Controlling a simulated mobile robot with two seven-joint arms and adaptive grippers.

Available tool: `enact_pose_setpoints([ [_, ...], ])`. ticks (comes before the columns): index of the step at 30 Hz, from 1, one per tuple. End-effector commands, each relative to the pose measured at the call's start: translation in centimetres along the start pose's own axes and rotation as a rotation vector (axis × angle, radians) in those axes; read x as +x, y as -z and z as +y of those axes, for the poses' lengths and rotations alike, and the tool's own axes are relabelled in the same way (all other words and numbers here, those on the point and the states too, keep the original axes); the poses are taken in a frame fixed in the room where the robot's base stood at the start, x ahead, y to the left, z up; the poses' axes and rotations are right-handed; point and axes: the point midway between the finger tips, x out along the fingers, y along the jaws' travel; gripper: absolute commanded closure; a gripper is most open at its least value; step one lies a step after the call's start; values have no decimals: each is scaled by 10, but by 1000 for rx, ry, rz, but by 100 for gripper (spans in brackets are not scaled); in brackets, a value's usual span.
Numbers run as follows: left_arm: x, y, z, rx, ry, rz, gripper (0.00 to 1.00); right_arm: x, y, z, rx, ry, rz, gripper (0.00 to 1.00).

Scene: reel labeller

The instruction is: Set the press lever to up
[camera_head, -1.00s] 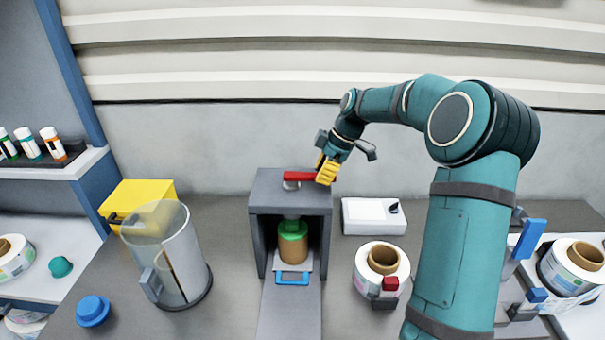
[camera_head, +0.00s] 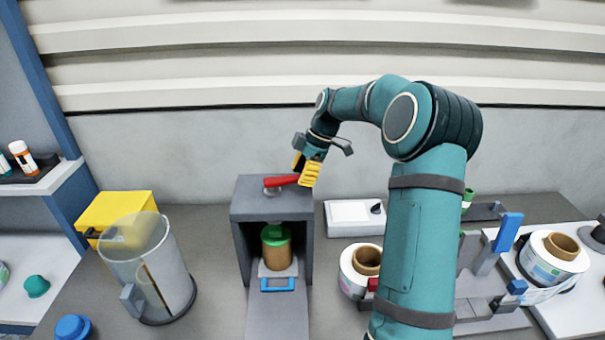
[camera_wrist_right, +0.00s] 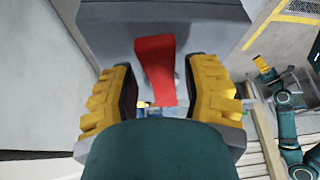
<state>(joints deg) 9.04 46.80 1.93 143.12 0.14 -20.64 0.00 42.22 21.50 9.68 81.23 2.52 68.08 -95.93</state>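The press (camera_head: 243,215) is a grey box with an open front. Its red lever (camera_head: 281,181) lies nearly level across the top, its free end to the right, tilted slightly up. My right gripper (camera_head: 305,168) is at that free end. In the right wrist view the lever (camera_wrist_right: 156,68) lies between the two yellow fingers of my right gripper (camera_wrist_right: 160,100), with gaps on both sides, so it is open around the lever. A small teal arm with a yellow-tipped gripper, seemingly my left (camera_wrist_right: 263,66), shows at the right; its finger state is unclear.
A green-lidded brown jar (camera_head: 278,257) stands inside the press above a blue handle (camera_head: 278,285). A clear cylinder (camera_head: 170,280) and yellow box (camera_head: 117,208) stand left. A white box (camera_head: 347,216) and label reel (camera_head: 352,284) stand right, the reel partly behind my arm.

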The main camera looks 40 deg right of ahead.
Motion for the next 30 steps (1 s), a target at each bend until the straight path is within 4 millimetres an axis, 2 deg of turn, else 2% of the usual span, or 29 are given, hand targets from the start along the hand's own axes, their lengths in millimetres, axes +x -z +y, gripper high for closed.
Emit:
enact_pose_setpoints([
  [10,0,0,0,0,0,0,36,-1,0,0,1,-1,-1,36],
  [14,0,0,0,0,0,0,36,-10,0,0,1,-2,-1,36],
  [24,0,0,0,0,0,0,36,-74,0,1,0,-5,-1,36],
  [30,0,0,0,0,0,0,36,-106,0,1,0,-3,-1,36],
])
